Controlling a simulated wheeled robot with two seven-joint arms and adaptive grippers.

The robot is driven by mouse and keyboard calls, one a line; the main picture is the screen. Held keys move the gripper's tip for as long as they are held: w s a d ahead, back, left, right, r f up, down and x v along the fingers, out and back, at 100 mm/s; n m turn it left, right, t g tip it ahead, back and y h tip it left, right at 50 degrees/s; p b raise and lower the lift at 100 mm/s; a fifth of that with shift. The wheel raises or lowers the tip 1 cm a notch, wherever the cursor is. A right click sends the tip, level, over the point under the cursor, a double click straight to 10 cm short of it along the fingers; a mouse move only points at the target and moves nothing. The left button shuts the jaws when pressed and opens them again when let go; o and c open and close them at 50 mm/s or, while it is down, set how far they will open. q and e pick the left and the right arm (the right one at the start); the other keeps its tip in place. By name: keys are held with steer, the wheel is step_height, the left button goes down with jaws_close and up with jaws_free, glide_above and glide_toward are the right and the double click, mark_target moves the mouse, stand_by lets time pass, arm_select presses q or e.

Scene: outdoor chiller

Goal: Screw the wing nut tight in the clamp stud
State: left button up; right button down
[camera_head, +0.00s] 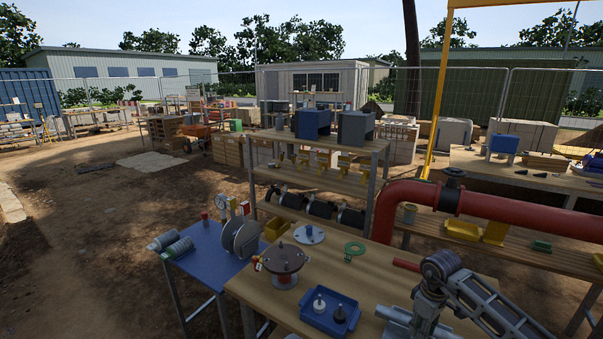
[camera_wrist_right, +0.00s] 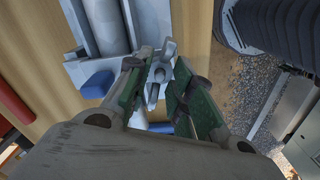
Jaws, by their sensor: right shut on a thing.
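My right gripper (camera_head: 431,297) comes in from the right in the head view and points down over a grey metal fixture (camera_head: 396,316) at the table's front right. In the right wrist view, my right gripper (camera_wrist_right: 160,85) has its green-padded fingers closed on a grey metal wing nut (camera_wrist_right: 157,74). The grey fixture also shows there, with a cylinder (camera_wrist_right: 104,22) and a blue block (camera_wrist_right: 97,84) beside the fingers. The stud is hidden, and I cannot tell how far the nut sits on it. My left gripper is not in view.
On the wooden table (camera_head: 375,282) stand a blue tray (camera_head: 312,318) with two small items, a round flanged part (camera_head: 284,262) and a green ring (camera_head: 354,248). A red bar (camera_head: 407,265) lies behind my gripper. A large red pipe (camera_head: 500,203) runs behind the table.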

steer(key=shift+s+a+p, duration=0.1)
steer(key=shift+s+p, duration=0.05)
steer(key=shift+p, duration=0.25)
steer(key=c, duration=1.5)
jaws_free()
steer(key=shift+f+m, duration=0.15)
steer(key=shift+m, duration=0.15)
steer(key=o, duration=0.3)
steer(key=shift+o, duration=0.6)
